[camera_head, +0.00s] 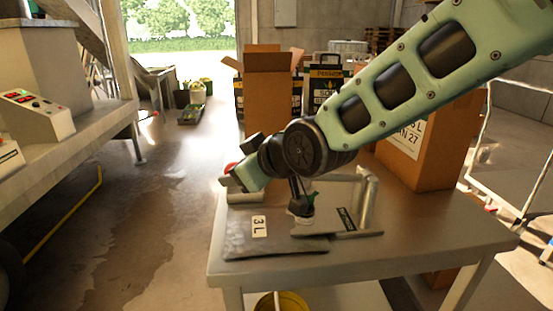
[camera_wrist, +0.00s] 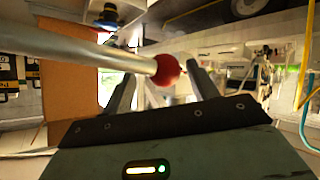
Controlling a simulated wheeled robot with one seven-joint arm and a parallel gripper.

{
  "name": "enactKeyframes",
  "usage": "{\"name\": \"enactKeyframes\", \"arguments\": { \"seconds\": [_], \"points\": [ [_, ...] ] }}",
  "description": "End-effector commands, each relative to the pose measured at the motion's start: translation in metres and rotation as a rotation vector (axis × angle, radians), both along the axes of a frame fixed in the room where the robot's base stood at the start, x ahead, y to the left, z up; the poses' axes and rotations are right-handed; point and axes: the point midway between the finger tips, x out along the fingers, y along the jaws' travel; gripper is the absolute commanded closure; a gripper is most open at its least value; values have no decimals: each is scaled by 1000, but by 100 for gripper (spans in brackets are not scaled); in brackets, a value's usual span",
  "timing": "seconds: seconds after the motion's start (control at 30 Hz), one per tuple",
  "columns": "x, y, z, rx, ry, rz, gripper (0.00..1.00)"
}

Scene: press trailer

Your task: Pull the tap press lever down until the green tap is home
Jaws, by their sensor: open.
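The tap press stands on a metal table (camera_head: 440,222). Its lever (camera_wrist: 90,45) is a pale metal rod coming in from the left in the wrist view. It ends in a red ball knob (camera_wrist: 168,70), which also shows at the press's left in the head view (camera_head: 230,168). My gripper (camera_wrist: 160,72) is open, and the knob appears between its fingertips, closer to the right one; contact cannot be told. A small green part, probably the tap (camera_head: 313,198), shows beside the press's dark plunger (camera_head: 297,192). My arm hides much of the press.
A grey pouch labelled 3L (camera_head: 275,245) lies on the table's front left. A cardboard box (camera_head: 432,150) stands behind at right, another (camera_head: 270,100) further back. A trailer bench with a control box (camera_head: 35,115) is at left; the floor between is clear.

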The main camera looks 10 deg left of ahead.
Motion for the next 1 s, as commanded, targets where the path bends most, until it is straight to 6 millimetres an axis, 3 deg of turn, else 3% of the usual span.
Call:
{"name": "enactKeyframes", "arguments": {
  "seconds": [0.3,0.5,0.7,1.0],
  "points": [
    [-36,-53,39,-1,-4,-6,41],
    [-54,-76,56,-4,-1,-5,41],
    [-64,-90,67,-2,0,-5,41],
    [-67,-92,67,-2,2,-2,41]
  ]
}}
